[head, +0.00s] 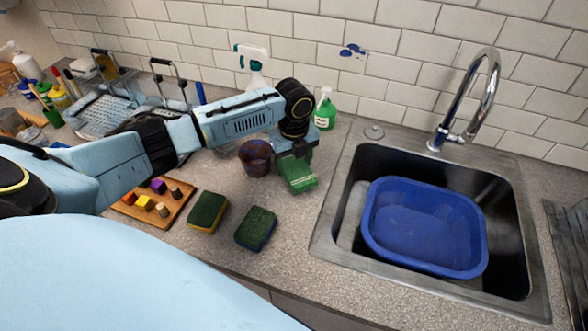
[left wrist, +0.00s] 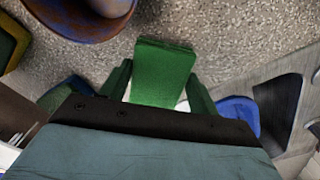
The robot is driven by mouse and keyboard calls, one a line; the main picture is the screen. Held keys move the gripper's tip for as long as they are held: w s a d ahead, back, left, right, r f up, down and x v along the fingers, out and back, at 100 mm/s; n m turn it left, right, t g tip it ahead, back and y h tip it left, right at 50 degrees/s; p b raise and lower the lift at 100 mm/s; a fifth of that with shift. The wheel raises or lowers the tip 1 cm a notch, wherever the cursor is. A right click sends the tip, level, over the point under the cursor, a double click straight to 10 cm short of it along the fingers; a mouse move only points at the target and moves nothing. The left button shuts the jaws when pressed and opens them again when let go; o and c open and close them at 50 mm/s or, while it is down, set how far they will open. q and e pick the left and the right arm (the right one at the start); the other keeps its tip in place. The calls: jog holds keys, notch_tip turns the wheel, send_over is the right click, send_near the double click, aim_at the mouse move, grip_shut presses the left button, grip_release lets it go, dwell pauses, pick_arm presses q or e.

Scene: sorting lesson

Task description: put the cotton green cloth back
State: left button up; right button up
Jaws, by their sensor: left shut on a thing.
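The green cloth (head: 301,184) is a small folded block in the head view, left of the sink. My left gripper (head: 297,166) comes down on it from above and is shut on it. In the left wrist view the cloth (left wrist: 164,70) sticks out beyond the gripper (left wrist: 160,92), between its two green fingers. The cloth is over bare counter; I cannot tell whether it touches the counter. The gripper hides its near end. My right gripper is not in view.
A rusty brown pot (head: 256,160) stands just left of the gripper. Two sponges (head: 208,212) (head: 256,229) and a wooden block board (head: 150,207) lie further left. A green spray bottle (head: 324,112) stands behind. A blue basin (head: 425,228) sits in the sink (head: 332,240).

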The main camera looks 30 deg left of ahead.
aim_at(294, 165)
pick_arm(q)
notch_tip(294, 165, down, 3)
jog(key=shift+f, duration=0.1)
jog(key=o, duration=0.9)
notch_tip(294, 165, up, 12)
jog(key=shift+r, duration=0.15)
